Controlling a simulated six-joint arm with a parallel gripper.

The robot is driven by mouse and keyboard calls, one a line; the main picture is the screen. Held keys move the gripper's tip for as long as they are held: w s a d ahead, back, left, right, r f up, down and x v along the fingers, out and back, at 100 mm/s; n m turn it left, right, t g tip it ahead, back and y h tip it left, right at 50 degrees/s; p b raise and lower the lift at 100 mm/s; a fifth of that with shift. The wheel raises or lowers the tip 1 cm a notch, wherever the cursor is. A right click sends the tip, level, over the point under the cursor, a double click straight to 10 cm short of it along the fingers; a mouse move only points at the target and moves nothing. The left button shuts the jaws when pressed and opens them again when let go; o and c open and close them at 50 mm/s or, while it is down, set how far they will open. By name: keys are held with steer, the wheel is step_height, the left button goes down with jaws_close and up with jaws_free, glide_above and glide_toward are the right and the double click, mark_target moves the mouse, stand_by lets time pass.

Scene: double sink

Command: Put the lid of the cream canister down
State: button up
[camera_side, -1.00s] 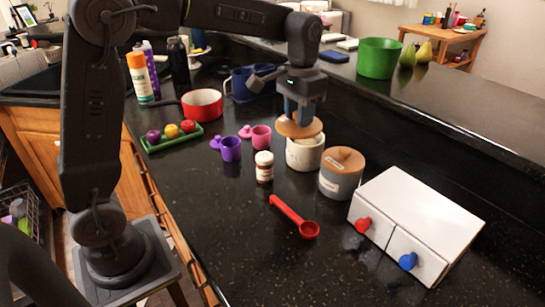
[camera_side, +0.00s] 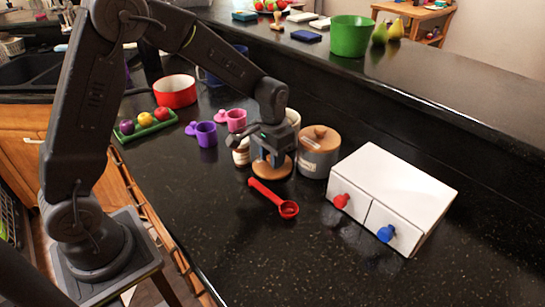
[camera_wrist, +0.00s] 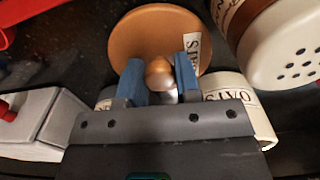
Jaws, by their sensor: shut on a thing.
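My gripper (camera_side: 273,156) is shut on the knob of a round wooden lid (camera_side: 271,169). In the wrist view the blue fingers (camera_wrist: 160,78) sit on either side of the knob, with the lid (camera_wrist: 125,38) beyond them. The lid is low over the counter in front of the canisters, and I cannot tell whether it touches the counter. The cream canister (camera_side: 293,118) is mostly hidden behind my gripper in the side view. Its pale lettered side shows at the lower right of the wrist view (camera_wrist: 250,118).
A grey canister (camera_side: 317,162) with its wooden lid on stands right of my gripper. A spice jar (camera_side: 241,154) is close on the left. A red scoop (camera_side: 270,197) lies in front. A white drawer box (camera_side: 405,185) stands at the right.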

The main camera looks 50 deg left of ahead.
steer(key=shift+f, duration=0.2)
steer(key=shift+f, duration=0.15)
steer(key=o, duration=0.9)
step_height(320, 180, up, 12)
steer(key=r, duration=0.1)
steer(key=s+r+t, duration=0.1)
steer(key=s, duration=0.6)
steer(key=s+d+r+t, duration=0.1)
steer(key=s+r+t, duration=0.1)
steer(key=s, duration=0.5)
steer(key=s+r+t, duration=0.2)
steer(key=s, duration=0.5)
steer(key=shift+s+d+r, duration=0.1)
steer(key=shift+s+d, duration=0.15)
steer(key=shift+d, duration=0.15)
steer(key=shift+o, duration=0.5)
steer(key=shift+s+f+t, duration=0.2)
steer(key=shift+s+t, duration=0.1)
steer(key=shift+s, duration=0.05)
